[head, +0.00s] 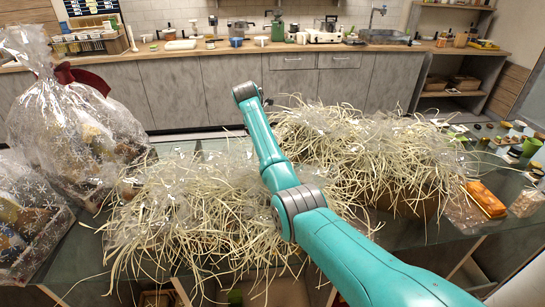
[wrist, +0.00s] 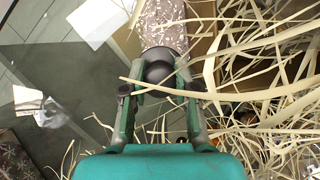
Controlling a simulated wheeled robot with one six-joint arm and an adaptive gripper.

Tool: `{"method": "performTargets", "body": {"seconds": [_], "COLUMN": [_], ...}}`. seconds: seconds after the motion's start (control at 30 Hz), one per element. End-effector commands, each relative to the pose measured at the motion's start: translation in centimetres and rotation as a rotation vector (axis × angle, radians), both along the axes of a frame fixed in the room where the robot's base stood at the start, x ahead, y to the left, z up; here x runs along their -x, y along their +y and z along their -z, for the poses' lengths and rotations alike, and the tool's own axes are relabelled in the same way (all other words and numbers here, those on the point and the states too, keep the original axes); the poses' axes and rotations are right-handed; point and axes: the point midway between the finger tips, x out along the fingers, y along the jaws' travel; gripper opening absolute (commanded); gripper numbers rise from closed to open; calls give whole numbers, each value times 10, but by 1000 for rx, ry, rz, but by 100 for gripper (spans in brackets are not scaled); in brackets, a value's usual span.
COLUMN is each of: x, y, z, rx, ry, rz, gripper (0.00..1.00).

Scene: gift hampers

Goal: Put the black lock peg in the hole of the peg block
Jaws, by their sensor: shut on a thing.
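In the wrist view my gripper (wrist: 158,88) has its two green-and-black fingers on either side of a dark, round-ended thing (wrist: 158,72). It is shut on this thing, whose far part meets a speckled brownish cylinder (wrist: 163,25). I cannot tell whether the dark thing is the black lock peg or an end of that cylinder. A pale strand crosses in front of the fingers. In the head view my gripper does not show. I cannot make out the peg block or its hole in either view.
Heaps of pale shredded filler (head: 205,215) cover much of the glass-topped table, and strands (wrist: 270,75) crowd my gripper's right side. Wrapped hampers (head: 75,140) stand at the left. An orange packet (head: 486,199) and several small pots lie at the right. A kitchen counter (head: 215,52) runs behind.

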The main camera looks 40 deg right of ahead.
Motion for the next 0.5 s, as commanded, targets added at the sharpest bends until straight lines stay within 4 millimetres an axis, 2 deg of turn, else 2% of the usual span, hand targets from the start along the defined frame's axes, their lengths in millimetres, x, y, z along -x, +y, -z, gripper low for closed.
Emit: {"method": "performTargets", "body": {"seconds": [0.1,0.27,0.5], "x": [0,0,1], "y": [1,0,0], "z": [19,30,66], "rx": [0,0,0], "ry": [2,0,2], "rz": [-1,-1,0], "gripper": [0,0,0]}}
